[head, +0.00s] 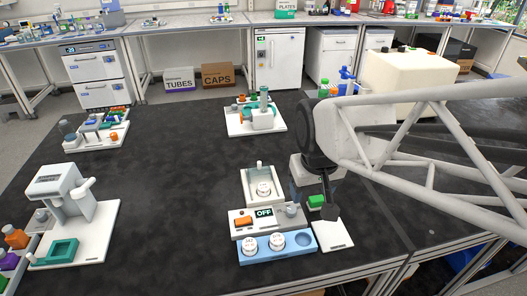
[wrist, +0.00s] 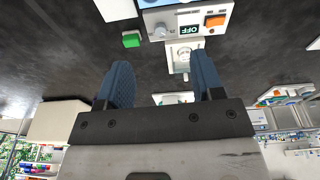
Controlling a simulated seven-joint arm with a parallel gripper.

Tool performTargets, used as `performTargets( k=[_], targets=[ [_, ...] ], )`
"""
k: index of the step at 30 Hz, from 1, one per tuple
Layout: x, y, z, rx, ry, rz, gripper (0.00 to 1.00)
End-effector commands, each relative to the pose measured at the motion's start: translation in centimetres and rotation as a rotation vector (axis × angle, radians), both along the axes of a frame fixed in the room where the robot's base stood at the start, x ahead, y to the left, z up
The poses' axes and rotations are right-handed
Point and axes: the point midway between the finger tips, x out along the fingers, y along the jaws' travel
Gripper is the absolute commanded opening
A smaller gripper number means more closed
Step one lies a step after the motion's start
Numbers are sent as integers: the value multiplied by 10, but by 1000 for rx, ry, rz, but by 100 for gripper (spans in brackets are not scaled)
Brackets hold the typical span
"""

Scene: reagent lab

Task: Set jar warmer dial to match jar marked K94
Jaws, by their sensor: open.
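The jar warmer (head: 266,223) is a white unit with a display (head: 264,212) reading OFF, an orange switch (head: 243,221) and a grey dial (head: 291,210). The dial also shows in the wrist view (wrist: 160,31). A white-lidded jar (head: 263,189) sits in the holder behind the display. Two more jars (head: 250,245) (head: 277,241) stand in the blue rack (head: 260,257) in front; its right socket is empty. The jar markings are too small to read. My gripper (wrist: 162,66) is open and empty, its blue fingers apart, above the bench near the warmer and not touching the dial.
A green block (head: 316,201) lies right of the dial. A white plate (head: 332,234) lies in front of it. The middle of the black bench is clear.

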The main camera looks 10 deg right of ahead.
Motion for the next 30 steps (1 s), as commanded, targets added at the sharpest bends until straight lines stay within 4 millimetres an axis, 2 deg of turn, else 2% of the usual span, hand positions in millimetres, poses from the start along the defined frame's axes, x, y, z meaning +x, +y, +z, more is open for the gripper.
performTargets(
  k=[6, 18, 24, 30],
  targets=[
    [41, -3, -30, -4, 47, 37, 61],
    [106, -10, -99, -6, 125, 108, 61],
    [130, -14, -133, -6, 156, 140, 61],
    [141, -15, -152, -4, 172, 157, 61]
  ],
)
